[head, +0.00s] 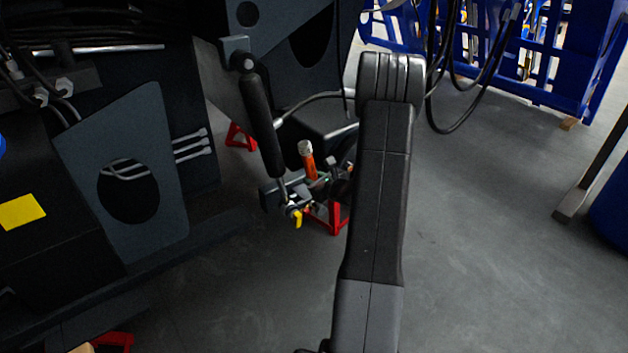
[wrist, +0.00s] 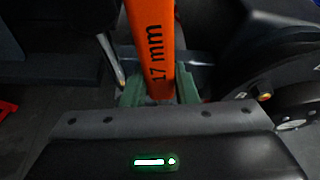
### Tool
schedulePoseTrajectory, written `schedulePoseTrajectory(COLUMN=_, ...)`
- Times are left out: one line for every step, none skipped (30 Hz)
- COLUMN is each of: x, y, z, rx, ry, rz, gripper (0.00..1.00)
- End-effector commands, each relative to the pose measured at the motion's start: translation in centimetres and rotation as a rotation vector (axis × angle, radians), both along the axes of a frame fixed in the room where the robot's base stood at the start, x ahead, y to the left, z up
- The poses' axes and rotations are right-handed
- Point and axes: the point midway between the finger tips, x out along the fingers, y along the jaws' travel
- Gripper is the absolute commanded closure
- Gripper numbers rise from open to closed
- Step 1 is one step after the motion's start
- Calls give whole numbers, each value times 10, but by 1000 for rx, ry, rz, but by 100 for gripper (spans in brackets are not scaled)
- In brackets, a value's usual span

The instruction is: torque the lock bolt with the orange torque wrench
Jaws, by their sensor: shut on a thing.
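The orange torque wrench (head: 309,164) stands roughly upright in the head view, its pale end at the top, beside the lower end of a black cylinder. In the wrist view the wrench (wrist: 152,45) is marked "17 mm" and runs up out of the frame. My gripper (wrist: 160,92) is shut on it, with a green finger on either side. In the head view my gripper is small and partly hidden by my arm. A joint with a yellow piece (head: 297,219) lies just below left of the wrench. I cannot make out the lock bolt or whether the wrench touches it.
The dark harvester chassis (head: 190,220) fills the left side, with the black cylinder (head: 262,118) slanting down from it. Red stands (head: 337,218) are on the floor below. A blue rack (head: 475,60) is at the back right. The grey floor (head: 480,240) at right is open.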

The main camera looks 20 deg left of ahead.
Motion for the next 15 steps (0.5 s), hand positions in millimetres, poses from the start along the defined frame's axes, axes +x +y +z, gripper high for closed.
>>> schedulePoseTrajectory(x=-1, y=-2, z=1, rx=1, ry=-2, rz=0, gripper=100)
schedulePoseTrajectory(x=-2, y=-3, z=1, rx=1, ry=-2, rz=-1, gripper=100)
schedulePoseTrajectory(x=-3, y=-4, z=0, rx=1, ry=-2, rz=-1, gripper=100)
schedulePoseTrajectory(x=-4, y=-6, z=0, rx=1, ry=-2, rz=-1, gripper=100)
schedulePoseTrajectory(x=-5, y=-7, z=0, rx=1, ry=-2, rz=-1, gripper=100)
schedulePoseTrajectory(x=-6, y=-8, z=0, rx=1, ry=-2, rz=-1, gripper=100)
schedulePoseTrajectory(x=-7, y=-10, z=0, rx=1, ry=-2, rz=-1, gripper=100)
schedulePoseTrajectory(x=-7, y=-11, z=0, rx=1, ry=-2, rz=-1, gripper=100)
schedulePoseTrajectory(x=-9, y=-12, z=0, rx=1, ry=-1, rz=-1, gripper=100)
schedulePoseTrajectory(x=-10, y=-14, z=0, rx=1, ry=-1, rz=-1, gripper=100)
schedulePoseTrajectory(x=-10, y=-15, z=0, rx=1, ry=-1, rz=-1, gripper=100)
schedulePoseTrajectory(x=-12, y=-16, z=0, rx=1, ry=-1, rz=-1, gripper=100)
schedulePoseTrajectory(x=-13, y=-17, z=0, rx=1, ry=-1, rz=-1, gripper=100)
schedulePoseTrajectory(x=-13, y=-18, z=1, rx=1, ry=-2, rz=-1, gripper=100)
schedulePoseTrajectory(x=-14, y=-19, z=1, rx=1, ry=-2, rz=-1, gripper=100)
